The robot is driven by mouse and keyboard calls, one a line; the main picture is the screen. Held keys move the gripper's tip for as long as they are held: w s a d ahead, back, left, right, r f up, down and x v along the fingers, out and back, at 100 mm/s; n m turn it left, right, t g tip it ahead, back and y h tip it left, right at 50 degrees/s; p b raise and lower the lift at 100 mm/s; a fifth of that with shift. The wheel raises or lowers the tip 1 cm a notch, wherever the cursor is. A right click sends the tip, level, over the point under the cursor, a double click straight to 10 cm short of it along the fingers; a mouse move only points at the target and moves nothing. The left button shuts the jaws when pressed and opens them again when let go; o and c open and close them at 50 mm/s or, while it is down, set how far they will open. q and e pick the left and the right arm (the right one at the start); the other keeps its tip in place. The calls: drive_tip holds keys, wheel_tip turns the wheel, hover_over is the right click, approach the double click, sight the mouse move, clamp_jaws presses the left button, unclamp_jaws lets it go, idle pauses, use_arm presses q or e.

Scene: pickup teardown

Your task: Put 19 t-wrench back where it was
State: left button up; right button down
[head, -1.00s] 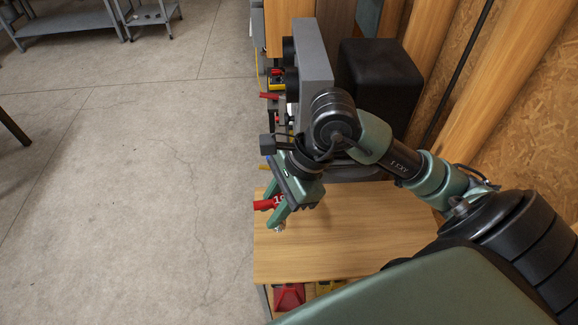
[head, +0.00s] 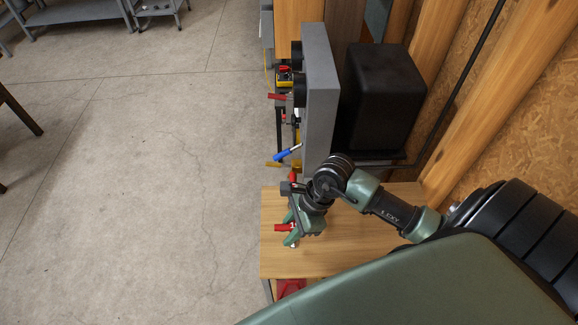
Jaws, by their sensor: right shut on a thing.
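My right gripper (head: 290,230) is shut on the t-wrench, whose red handle (head: 281,227) sticks out to the left of the fingers. It holds the wrench over the left front part of the wooden worktop (head: 345,262). Most of the wrench is hidden by the fingers, and any number on it is too small to read. I cannot tell how far above the worktop it is. My left gripper is not in view.
A grey upright panel (head: 320,95) stands behind the worktop, with a black box (head: 382,95) to its right. A blue-handled tool (head: 287,153) and a red-handled tool (head: 277,97) are left of the panel. A red bin (head: 290,287) sits below. Open floor lies left.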

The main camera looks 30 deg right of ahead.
drive_tip(key=shift+f+p, duration=0.3)
drive_tip(key=shift+f, duration=1.65)
drive_tip(key=c, duration=1.6)
unclamp_jaws()
drive_tip(key=shift+f, duration=0.15)
drive_tip(key=o, duration=0.5)
drive_tip(key=shift+c, duration=0.2)
drive_tip(key=shift+r, duration=0.2)
